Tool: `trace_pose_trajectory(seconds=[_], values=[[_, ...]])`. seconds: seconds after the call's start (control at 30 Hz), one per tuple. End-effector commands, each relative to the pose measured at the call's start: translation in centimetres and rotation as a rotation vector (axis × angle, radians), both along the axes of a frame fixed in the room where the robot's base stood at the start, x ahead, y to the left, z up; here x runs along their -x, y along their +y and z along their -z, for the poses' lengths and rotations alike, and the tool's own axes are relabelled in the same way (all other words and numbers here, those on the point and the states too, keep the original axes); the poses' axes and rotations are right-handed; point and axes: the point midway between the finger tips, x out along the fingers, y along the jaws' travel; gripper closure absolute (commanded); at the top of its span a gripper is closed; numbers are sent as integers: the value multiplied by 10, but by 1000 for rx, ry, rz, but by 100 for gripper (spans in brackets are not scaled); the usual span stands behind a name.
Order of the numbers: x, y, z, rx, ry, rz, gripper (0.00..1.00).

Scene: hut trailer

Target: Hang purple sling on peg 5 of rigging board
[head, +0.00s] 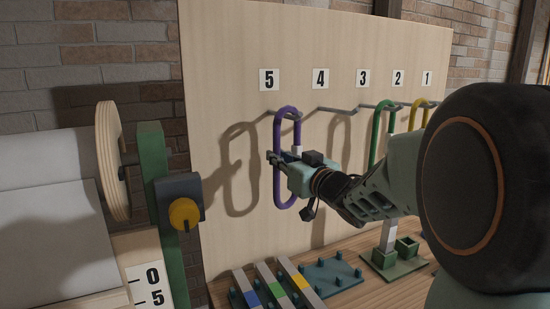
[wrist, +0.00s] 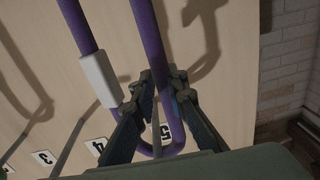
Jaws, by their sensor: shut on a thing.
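The purple sling (head: 280,190) is a long upright loop with a white sleeve, in front of the rigging board (head: 225,60) below label 5. My gripper (head: 276,157) is shut on one strand of it, about mid-height. In the wrist view the sling (wrist: 149,35) runs between the fingertips (wrist: 161,76), and its rounded end lies over label 5 (wrist: 165,130). Peg 5 (head: 267,115) is at the height of the sling's top. I cannot tell whether the loop is around the peg or only in front of it.
Peg 4 (head: 335,109) looks empty. A green sling (head: 376,135) and a yellow sling (head: 413,115) hang further right. A green post with a yellow knob (head: 184,214) stands left. Coloured bars (head: 275,290) and a pegged plate (head: 333,275) lie on the bench below.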

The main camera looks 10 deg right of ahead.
Motion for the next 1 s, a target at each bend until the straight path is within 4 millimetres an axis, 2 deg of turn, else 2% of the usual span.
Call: trace_pose_trajectory(seconds=[0.07,0.1,0.3,0.57,0.67,1.0], values=[[0,0,0,0,-1,0,100],[0,0,0,0,-1,0,86],[0,0,0,0,-1,0,67],[1,-1,0,0,1,0,67],[7,-4,-1,1,-1,2,67],[55,-22,-1,-1,-2,2,67]])
